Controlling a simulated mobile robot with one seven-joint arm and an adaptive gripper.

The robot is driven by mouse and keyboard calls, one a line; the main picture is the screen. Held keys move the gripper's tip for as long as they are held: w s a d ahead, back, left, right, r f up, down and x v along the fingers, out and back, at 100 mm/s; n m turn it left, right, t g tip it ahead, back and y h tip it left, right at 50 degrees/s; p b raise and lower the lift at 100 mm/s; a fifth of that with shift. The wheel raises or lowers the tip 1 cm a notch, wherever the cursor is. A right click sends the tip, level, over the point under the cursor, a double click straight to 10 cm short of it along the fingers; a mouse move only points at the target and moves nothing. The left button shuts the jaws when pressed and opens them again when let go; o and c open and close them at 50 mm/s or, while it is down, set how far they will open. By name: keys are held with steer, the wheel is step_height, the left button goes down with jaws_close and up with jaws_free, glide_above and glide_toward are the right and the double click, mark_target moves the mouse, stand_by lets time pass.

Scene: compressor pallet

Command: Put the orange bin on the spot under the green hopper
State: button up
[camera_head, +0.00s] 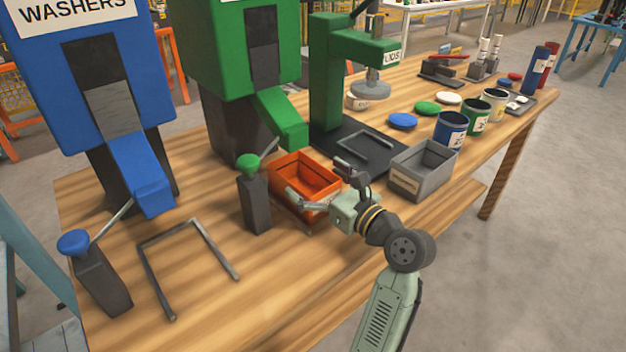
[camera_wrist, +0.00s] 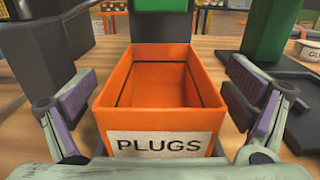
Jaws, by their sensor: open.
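The orange bin (camera_head: 290,168) stands upright and looks empty on the wooden table, just in front of the green hopper's (camera_head: 241,45) sloping chute (camera_head: 281,118). In the wrist view the bin (camera_wrist: 165,112) faces me with a white PLUGS label. My gripper (camera_head: 320,182) is open, with one finger on each side of the bin. In the wrist view my gripper (camera_wrist: 163,98) shows gaps between both pads and the bin walls. The table spot under the chute is mostly hidden by the bin, so I cannot tell whether the bin sits exactly on it.
A dark lever post (camera_head: 254,200) with a green knob stands close left of the bin. A grey bin (camera_head: 423,170) and a green press (camera_head: 330,80) stand to the right. The blue hopper (camera_head: 95,60) and a metal U-frame (camera_head: 190,228) are at left.

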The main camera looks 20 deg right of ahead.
steer(key=b+v, duration=0.1)
steer(key=v, duration=1)
steer(key=shift+s, duration=0.15)
